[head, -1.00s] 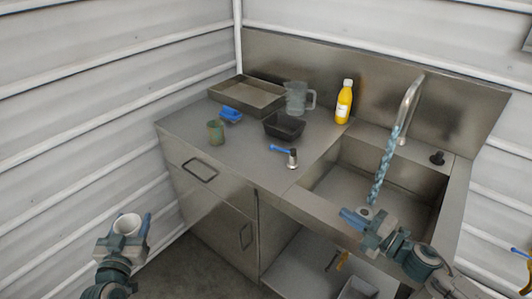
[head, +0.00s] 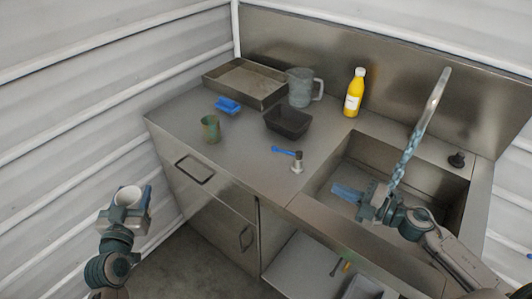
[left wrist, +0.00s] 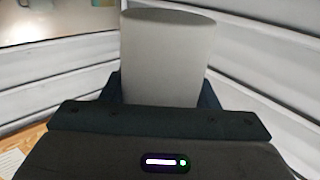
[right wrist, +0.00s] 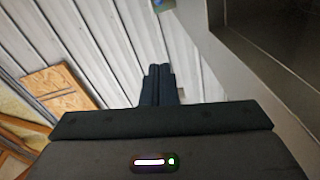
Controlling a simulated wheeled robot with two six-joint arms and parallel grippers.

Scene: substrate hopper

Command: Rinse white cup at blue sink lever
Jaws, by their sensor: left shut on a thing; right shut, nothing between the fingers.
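The white cup (head: 129,196) is upright in my left gripper (head: 131,205), which is shut on it. They are at the lower left, away from the counter. The cup (left wrist: 168,55) also fills the middle of the left wrist view. My right gripper (head: 342,191) is shut and empty, over the sink basin near the water. Its closed fingers (right wrist: 158,82) show in the right wrist view. The blue sink lever (head: 287,151) sits on a metal post left of the sink (head: 366,150).
On the counter stand a green cup (head: 210,129), a blue sponge-like block (head: 228,105), a black tub (head: 288,121), a metal tray (head: 244,81), a clear jug (head: 300,87) and a yellow bottle (head: 355,94). A shelf holds a grey bin (head: 364,288).

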